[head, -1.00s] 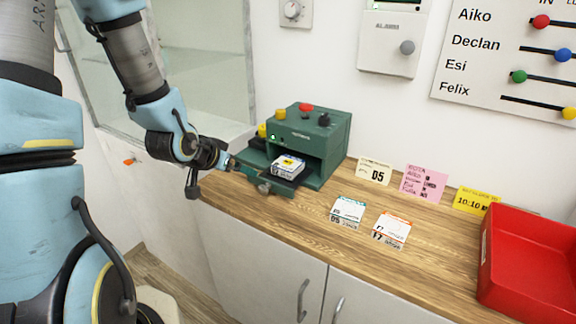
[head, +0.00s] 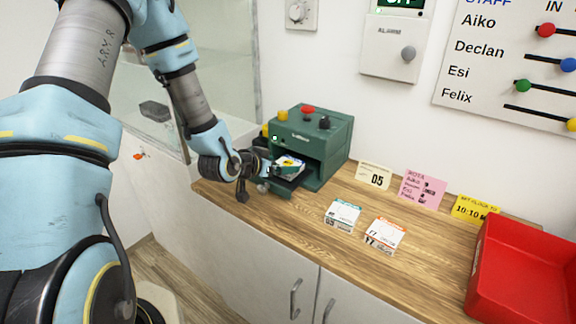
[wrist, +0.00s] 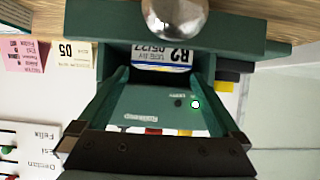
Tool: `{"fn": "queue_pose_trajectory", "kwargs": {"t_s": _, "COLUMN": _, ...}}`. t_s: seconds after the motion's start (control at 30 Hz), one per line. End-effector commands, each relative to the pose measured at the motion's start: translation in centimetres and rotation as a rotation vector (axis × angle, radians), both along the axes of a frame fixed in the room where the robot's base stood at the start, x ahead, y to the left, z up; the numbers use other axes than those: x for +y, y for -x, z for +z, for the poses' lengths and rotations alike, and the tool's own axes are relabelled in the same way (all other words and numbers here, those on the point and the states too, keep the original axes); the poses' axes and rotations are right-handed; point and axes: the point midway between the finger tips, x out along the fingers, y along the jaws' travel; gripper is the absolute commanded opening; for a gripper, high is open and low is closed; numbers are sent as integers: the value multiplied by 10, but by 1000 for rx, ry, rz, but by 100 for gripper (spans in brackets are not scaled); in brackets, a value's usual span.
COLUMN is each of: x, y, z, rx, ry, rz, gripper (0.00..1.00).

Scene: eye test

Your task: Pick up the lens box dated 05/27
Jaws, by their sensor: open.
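The lens box marked R2 05/27 (wrist: 160,54) shows its label upside down in the wrist view. It also shows in the head view (head: 290,162), on the pulled-out drawer at the front of the green machine (head: 312,145). My gripper (head: 281,168) is at the box, coming from the left. In the wrist view the fingers of my gripper (wrist: 162,76) are apart, with the box label between and beyond their tips. I cannot tell whether a finger touches it. The fingers partly cover the box in the head view.
The drawer's round metal knob (wrist: 175,14) is close to my fingers. Two other boxes, one teal-edged (head: 342,214) and one orange-edged (head: 384,235), lie on the wooden counter (head: 300,222). A red tray (head: 478,262) stands at the right. Notes lean along the wall.

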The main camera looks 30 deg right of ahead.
Motion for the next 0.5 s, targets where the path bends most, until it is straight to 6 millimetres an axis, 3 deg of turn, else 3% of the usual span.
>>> {"fn": "queue_pose_trajectory", "kwargs": {"t_s": 0.23, "x": -22, "y": -13, "z": -14, "rx": 0, "ry": 0, "rz": -1, "gripper": 100}}
{"fn": "queue_pose_trajectory", "kwargs": {"t_s": 0.5, "x": -25, "y": -14, "z": -18, "rx": -1, "ry": 0, "rz": 0, "gripper": 100}}
